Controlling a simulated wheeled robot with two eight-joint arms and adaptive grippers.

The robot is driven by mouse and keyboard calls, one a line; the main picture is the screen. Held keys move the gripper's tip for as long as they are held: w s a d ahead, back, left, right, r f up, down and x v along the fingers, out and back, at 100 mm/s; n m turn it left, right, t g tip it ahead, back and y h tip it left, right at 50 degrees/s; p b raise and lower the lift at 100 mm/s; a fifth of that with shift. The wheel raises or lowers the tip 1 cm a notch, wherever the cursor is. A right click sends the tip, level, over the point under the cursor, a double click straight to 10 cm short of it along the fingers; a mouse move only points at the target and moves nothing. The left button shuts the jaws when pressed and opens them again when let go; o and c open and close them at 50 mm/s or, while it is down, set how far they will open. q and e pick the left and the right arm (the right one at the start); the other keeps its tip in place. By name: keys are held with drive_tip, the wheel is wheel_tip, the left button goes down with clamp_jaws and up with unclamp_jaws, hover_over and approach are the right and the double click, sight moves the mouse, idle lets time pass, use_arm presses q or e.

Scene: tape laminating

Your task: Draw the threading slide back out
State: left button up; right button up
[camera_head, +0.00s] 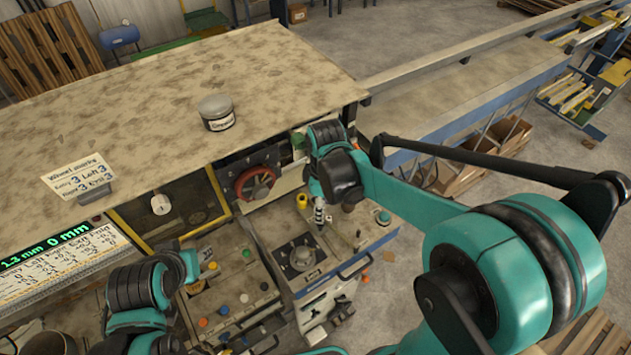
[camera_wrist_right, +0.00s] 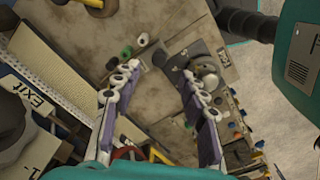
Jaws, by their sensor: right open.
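My right gripper (camera_head: 321,216) hangs point-down above the right end of the machine's lower deck, close to a yellow-capped post (camera_head: 302,201). In the right wrist view its two fingers (camera_wrist_right: 160,70) stand wide apart with nothing between them. Beyond them lies a worn deck with a grey plate and dark cylindrical part (camera_wrist_right: 182,62). I cannot tell for certain which part is the threading slide. My left arm reaches in at the lower left of the head view, beside the button panel; its gripper fingers are hidden.
A red handwheel (camera_head: 255,183) sits under the worn tabletop (camera_head: 190,85), left of the right gripper. A round-hubbed dark plate (camera_head: 301,257) lies in front. Colored buttons (camera_head: 222,310) fill the panel at left. A lidded jar (camera_head: 216,112) and a sign (camera_head: 79,176) stand on top.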

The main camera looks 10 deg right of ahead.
drive_tip(key=shift+w+a+r, duration=0.1)
drive_tip(key=shift+w+r, duration=0.2)
drive_tip(key=shift+w, duration=0.15)
drive_tip(key=shift+n, duration=0.3)
drive_tip(key=f, duration=0.7)
drive_tip(key=shift+s+f, duration=0.2)
drive_tip(key=shift+f, duration=0.15)
drive_tip(key=shift+s, duration=0.1)
clamp_jaws()
